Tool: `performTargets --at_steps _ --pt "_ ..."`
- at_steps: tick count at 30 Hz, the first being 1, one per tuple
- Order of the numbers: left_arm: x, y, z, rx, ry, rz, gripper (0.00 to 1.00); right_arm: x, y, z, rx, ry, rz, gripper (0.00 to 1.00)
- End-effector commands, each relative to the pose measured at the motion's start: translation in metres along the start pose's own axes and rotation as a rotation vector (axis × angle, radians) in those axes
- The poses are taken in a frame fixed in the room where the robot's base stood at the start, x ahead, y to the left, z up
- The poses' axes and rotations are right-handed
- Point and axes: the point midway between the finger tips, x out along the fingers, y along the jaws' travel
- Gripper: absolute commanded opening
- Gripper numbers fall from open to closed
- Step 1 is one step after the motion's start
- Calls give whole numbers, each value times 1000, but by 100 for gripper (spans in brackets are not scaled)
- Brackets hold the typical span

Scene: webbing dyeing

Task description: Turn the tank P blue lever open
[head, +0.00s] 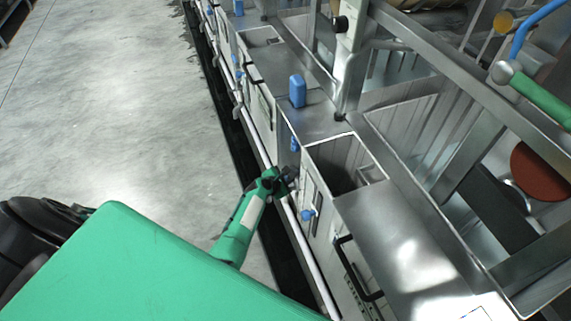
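A blue lever knob (307,214) sits on the front of the nearest open tank (318,157). A second blue part (295,144) is on the front panel further back. I cannot read any tank letter, so I cannot tell which one belongs to tank P. My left gripper (289,176), dark at the end of a green arm, is close to the tank front, between these two blue parts and apart from the lower knob. Its fingers are small and dark, and I cannot tell whether they are open or touch anything. My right gripper is not in view.
A black handle (356,268) sticks out from the front, lower right. A white pipe (308,258) runs along the machine's foot. The grey floor (120,100) at left is clear.

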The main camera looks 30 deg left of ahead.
Motion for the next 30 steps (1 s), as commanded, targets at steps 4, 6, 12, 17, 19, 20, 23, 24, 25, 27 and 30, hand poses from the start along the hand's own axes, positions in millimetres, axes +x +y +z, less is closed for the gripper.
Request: performTargets --at_steps 4,6,12,17,19,20,23,24,25,27,30 --pt "-6 -8 4 -96 28 -98 0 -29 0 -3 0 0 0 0" --pt "-6 -13 3 -139 40 -139 0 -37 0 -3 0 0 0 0" --pt "-9 -25 2 -238 69 -241 0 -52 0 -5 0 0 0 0" --pt "-11 -32 1 -297 86 -300 0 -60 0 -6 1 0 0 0" --pt "-11 -34 1 -316 91 -319 0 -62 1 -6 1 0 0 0" --pt "-12 -35 2 -324 93 -326 0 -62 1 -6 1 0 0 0" --pt "-12 -37 1 -341 98 -344 0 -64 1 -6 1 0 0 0" --pt "-12 -38 1 -347 100 -349 0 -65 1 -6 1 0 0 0" --pt "-13 -38 1 -350 101 -352 0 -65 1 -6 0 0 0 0" --pt "-13 -39 1 -355 103 -357 0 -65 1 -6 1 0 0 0" --pt "-13 -40 0 -360 104 -361 0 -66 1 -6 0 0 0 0"
